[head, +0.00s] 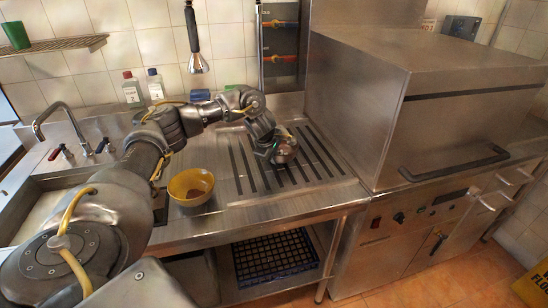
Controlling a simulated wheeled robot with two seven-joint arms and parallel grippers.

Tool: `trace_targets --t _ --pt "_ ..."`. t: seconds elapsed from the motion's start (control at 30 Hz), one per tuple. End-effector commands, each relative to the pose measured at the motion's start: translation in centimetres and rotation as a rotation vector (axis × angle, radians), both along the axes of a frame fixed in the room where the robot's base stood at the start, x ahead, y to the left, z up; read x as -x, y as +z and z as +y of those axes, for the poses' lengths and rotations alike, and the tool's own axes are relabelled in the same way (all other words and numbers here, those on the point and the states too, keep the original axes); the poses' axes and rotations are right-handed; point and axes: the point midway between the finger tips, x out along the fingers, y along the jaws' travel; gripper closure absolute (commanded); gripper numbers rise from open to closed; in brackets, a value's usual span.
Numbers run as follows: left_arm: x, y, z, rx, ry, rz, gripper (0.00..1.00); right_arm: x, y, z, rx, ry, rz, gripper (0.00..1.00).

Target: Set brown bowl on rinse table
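A yellow-brown bowl (190,199) stands upright on the steel rinse table (240,216), near its front edge and just right of the sink. A small brown patch shows inside it. My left arm comes in from the left and reaches over the table behind the bowl. My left gripper (285,154) is over the dark-striped part of the table, to the right of the bowl and apart from it. Its fingers are too small and turned away to tell whether they are open. My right gripper is not in view.
A sink with a tap (62,124) is at the left. Two bottles (143,88) stand at the back wall, and a sprayer (196,50) hangs above. A large steel dishwasher hood (400,95) bounds the right side. A blue rack (275,256) sits below.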

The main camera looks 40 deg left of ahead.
Motion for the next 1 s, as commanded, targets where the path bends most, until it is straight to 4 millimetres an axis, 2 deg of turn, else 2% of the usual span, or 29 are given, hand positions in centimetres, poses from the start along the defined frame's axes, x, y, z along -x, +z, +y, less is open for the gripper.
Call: trace_targets --t 0.07,0.27,0.63,0.77,0.9,1.0 --pt "0.0 -0.3 0.0 0.001 0.0 -0.001 1.0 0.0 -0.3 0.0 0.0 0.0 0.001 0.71" --pt "0.0 -0.3 0.0 0.0 0.0 0.0 0.74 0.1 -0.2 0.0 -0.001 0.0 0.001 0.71" --pt "0.1 0.4 0.0 0.0 -0.001 -0.001 0.74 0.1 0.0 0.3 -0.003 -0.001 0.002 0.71" --pt "0.8 2.0 -0.2 0.0 -0.003 -0.004 0.74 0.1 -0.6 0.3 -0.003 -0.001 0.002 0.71" --pt "2.0 4.8 -0.4 -0.001 -0.003 -0.006 0.74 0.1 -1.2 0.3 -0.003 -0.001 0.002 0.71" --pt "3.0 7.0 -0.5 -0.001 -0.002 -0.006 0.74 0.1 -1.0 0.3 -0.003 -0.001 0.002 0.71"
